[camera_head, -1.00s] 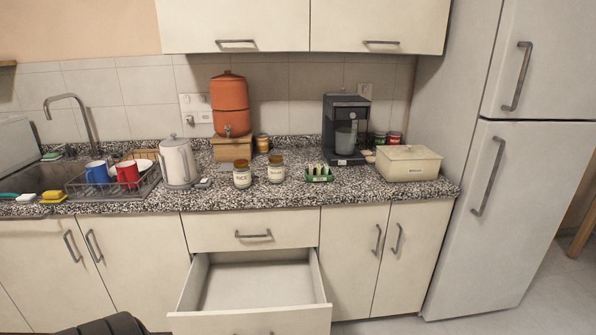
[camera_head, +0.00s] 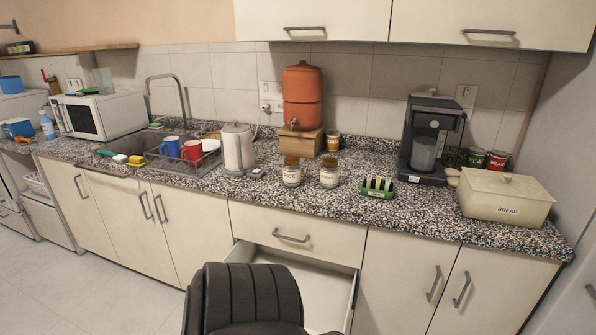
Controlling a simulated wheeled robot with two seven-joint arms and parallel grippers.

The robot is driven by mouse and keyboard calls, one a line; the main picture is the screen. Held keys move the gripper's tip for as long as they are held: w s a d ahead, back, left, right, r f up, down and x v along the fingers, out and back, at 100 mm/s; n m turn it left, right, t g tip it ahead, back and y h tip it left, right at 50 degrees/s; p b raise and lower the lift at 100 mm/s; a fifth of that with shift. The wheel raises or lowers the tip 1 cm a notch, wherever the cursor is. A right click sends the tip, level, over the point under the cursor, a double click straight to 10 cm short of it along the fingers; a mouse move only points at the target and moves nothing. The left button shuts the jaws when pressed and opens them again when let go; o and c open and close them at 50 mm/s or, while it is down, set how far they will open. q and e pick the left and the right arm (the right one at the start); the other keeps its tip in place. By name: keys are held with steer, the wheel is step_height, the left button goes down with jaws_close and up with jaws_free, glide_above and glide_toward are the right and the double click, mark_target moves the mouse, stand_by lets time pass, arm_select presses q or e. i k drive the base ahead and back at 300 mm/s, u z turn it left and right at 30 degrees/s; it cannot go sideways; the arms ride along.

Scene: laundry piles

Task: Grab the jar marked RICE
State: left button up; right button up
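Two glass jars with brownish lids stand side by side on the speckled counter (camera_head: 330,203), in front of the terracotta water dispenser. The left jar (camera_head: 291,174) has a label that seems to read RICE, though the letters are small. The right jar (camera_head: 329,174) also has a label, which I cannot read clearly. Both are upright and slightly apart. Neither of my grippers shows. A black ribbed part, seemingly mine, rises at the bottom middle and covers some of the open drawer.
An open, empty-looking drawer (camera_head: 341,292) juts out below the jars. A kettle (camera_head: 238,149) stands left of them, a green holder (camera_head: 377,187) right. Behind are the dispenser (camera_head: 302,97) and coffee machine (camera_head: 429,140); a bread box (camera_head: 506,196) is far right.

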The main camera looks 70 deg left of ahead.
mark_target(292, 168)
steer(key=u, duration=0.55)
steer(key=i, duration=0.65)
steer(key=u, duration=0.75)
